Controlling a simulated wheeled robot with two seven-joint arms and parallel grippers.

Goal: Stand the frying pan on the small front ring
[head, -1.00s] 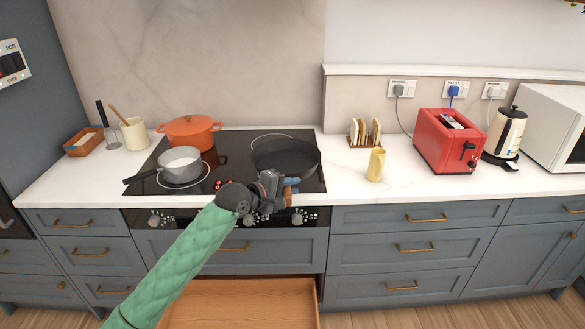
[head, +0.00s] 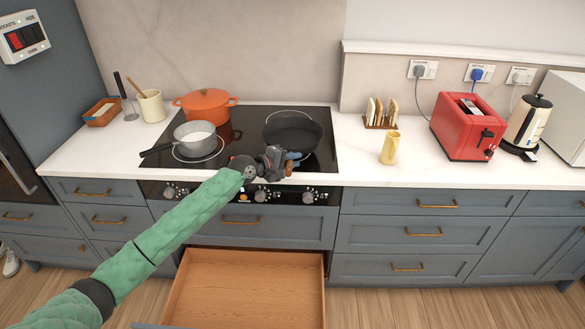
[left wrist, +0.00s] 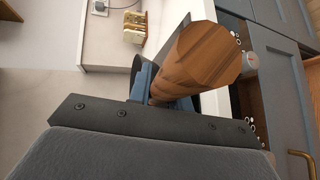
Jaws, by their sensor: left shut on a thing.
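The dark frying pan (head: 292,133) is over the right side of the black hob (head: 236,128), low and about level. Whether its base touches the glass I cannot tell. My left gripper (head: 290,161) is shut on its brown handle, which points to the hob's front edge. In the left wrist view the wooden handle (left wrist: 200,55) shows large between blue finger pads. A thin ring outline (head: 290,112) curves out behind the pan. The front right of the hob is mostly hidden by the pan and gripper. My right gripper is not in view.
A grey saucepan (head: 195,139) stands on the left front ring, an orange pot (head: 206,105) behind it. A yellow cup (head: 389,148), toast rack (head: 380,114) and red toaster (head: 467,127) stand to the right. An open wooden drawer (head: 245,285) juts out below the hob.

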